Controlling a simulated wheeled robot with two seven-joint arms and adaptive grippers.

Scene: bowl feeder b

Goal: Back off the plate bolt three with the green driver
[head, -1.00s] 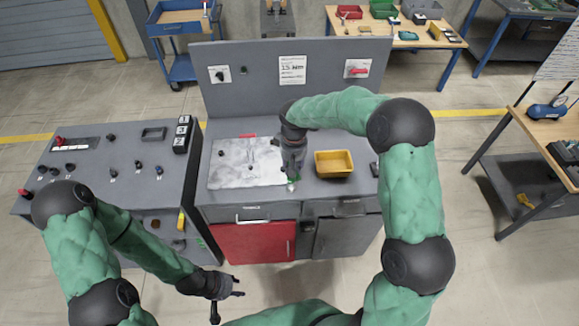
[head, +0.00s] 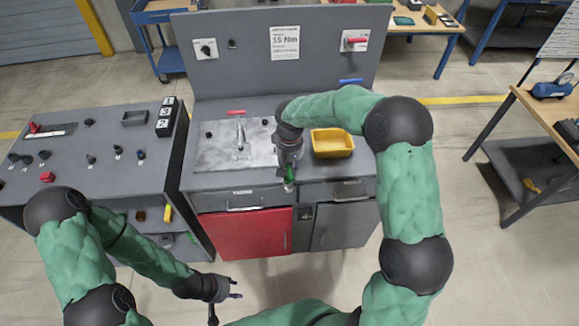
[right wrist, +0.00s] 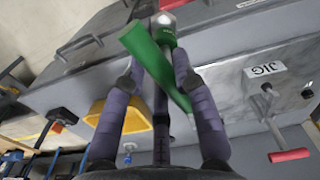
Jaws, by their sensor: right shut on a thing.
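My right gripper (head: 289,178) is shut on the green driver (head: 289,174) near the front edge of the workbench, between the metal plate and the yellow bin. In the right wrist view the green driver (right wrist: 155,58) sits between both fingers at a slant. The grey metal plate (head: 215,157) lies on the bench left of the gripper, with a lever and dark knobs on it. It also shows in the right wrist view beside a JIG label (right wrist: 265,69). I cannot tell which bolt is number three. My left gripper (head: 238,288) is open and empty, low in front of the bench.
A yellow bin (head: 332,143) stands on the bench right of my right gripper. A back panel (head: 240,70) rises behind the plate. A control console (head: 70,170) stands at the left. A red cabinet door (head: 240,231) is below the bench top.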

